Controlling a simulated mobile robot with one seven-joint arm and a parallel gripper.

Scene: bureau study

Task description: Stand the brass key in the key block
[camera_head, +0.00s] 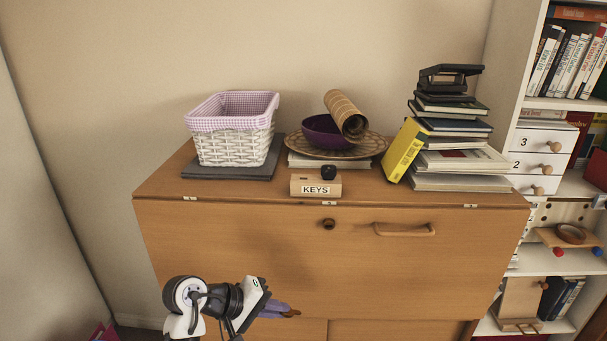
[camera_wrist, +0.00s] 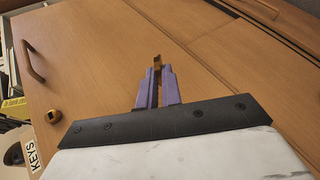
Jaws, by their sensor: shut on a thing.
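The key block (camera_head: 300,185) is a small wooden block with a white KEYS label, standing on top of the bureau near its front edge. A small dark rounded thing (camera_head: 328,172) sits at its top right. In the wrist view the block's label (camera_wrist: 33,158) shows at the lower left. My gripper (camera_head: 284,310), with purple fingers, is in front of the bureau, well below the block. It is shut on the brass key (camera_wrist: 157,64), which sticks out past the fingertips in the wrist view (camera_wrist: 158,88). Part of the key between the fingers is hidden.
The bureau (camera_head: 240,255) has a round lock (camera_head: 328,224) and a handle (camera_head: 405,230) on its front. On top stand a white basket (camera_head: 232,148), a purple bowl (camera_head: 318,133) on a plate, and a book stack (camera_head: 455,160). A yellow book (camera_head: 405,150) leans there. Shelves stand right.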

